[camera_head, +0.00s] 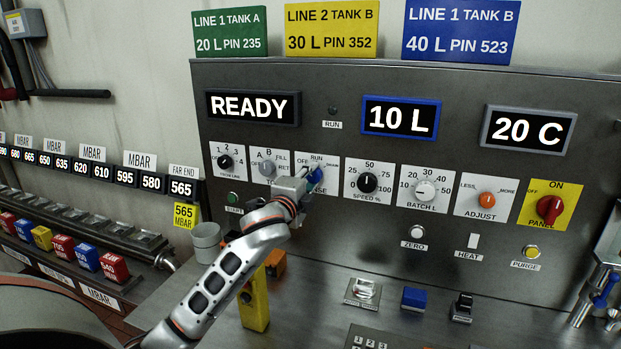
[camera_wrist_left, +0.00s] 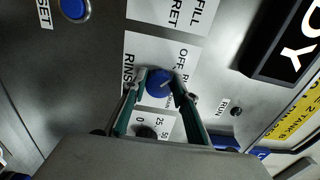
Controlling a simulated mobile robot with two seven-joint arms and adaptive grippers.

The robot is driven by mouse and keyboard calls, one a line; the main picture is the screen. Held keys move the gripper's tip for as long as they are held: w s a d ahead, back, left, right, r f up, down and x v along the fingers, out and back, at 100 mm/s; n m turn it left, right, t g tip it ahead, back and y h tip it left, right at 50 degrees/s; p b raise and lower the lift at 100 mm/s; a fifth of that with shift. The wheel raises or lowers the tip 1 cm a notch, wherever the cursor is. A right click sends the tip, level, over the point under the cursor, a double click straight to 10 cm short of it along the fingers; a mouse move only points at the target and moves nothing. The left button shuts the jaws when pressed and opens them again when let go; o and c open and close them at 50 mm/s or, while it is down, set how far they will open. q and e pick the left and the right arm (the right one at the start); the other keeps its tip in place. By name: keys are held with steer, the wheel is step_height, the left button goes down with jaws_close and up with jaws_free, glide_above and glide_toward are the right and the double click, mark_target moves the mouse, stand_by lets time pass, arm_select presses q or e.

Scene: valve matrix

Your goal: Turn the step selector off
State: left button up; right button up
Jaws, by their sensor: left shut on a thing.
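The step selector is a blue knob (camera_head: 316,175) on a white plate marked OFF, RUN, DRAIN and RINSE, in the middle row of the grey panel. My left gripper (camera_head: 307,181) is at this knob and covers part of its plate. In the left wrist view the blue knob (camera_wrist_left: 158,84) sits between the two fingers of my left gripper (camera_wrist_left: 161,77), which is shut on it. A light line on the knob points towards the plate edge with OFF and RUN; the exact label is hard to tell. My right gripper is not in view.
The A/B fill selector (camera_head: 267,168) is close on the left, and the speed knob (camera_head: 367,183) on the right. The display (camera_head: 252,107) reads READY. A yellow block (camera_head: 254,303) stands on the ledge below my left arm.

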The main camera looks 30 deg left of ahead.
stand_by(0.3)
arm_select(q)
steer(key=o, duration=1.1)
steer(key=v, duration=1.2)
steer(key=shift+d, duration=0.1)
